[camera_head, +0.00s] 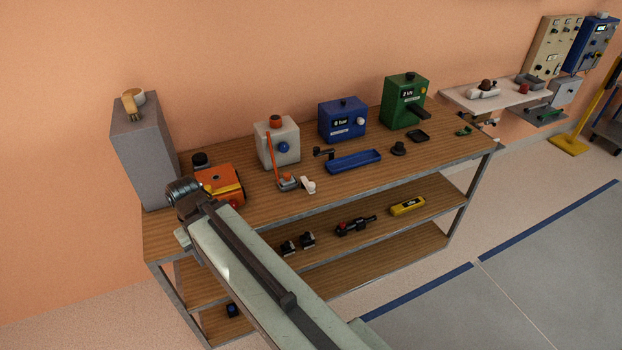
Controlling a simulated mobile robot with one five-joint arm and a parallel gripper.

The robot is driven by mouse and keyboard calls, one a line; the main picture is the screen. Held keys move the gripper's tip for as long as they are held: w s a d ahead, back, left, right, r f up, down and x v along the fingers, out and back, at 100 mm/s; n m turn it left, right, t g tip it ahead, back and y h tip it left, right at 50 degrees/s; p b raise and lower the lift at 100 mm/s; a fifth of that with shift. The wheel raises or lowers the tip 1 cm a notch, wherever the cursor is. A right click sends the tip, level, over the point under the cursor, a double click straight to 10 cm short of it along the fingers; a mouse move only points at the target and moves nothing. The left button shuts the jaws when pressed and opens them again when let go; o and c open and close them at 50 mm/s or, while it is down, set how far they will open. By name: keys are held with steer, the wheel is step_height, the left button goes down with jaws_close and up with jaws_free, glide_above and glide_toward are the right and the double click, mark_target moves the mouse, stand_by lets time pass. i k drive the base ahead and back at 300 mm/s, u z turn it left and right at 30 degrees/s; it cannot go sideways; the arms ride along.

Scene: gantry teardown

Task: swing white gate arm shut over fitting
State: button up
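A small white piece (308,185), which looks like the white gate arm, is on the top board of the wooden bench. It stands just right of a small grey and orange fitting (288,182). An orange hose or lever runs from the white box (277,143) down to this fitting. The piece looks tilted up beside the fitting, not across it, but it is too small to be sure. My pale green arm reaches in from the bottom and ends at a dark round joint left of the fitting, apart from it. No gripper fingers show.
An orange box (220,183) is beside my arm's end, with a tall grey cabinet (145,150) at left. A blue tray (354,161), blue box (342,120) and green box (405,101) stand to the right. Open floor (500,280) lies right of the bench.

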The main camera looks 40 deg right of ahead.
mark_target(310, 187)
steer(key=z, duration=0.9)
steer(key=k, duration=0.55)
steer(key=z, duration=0.25)
steer(key=i, duration=0.5)
steer(key=u, duration=0.05)
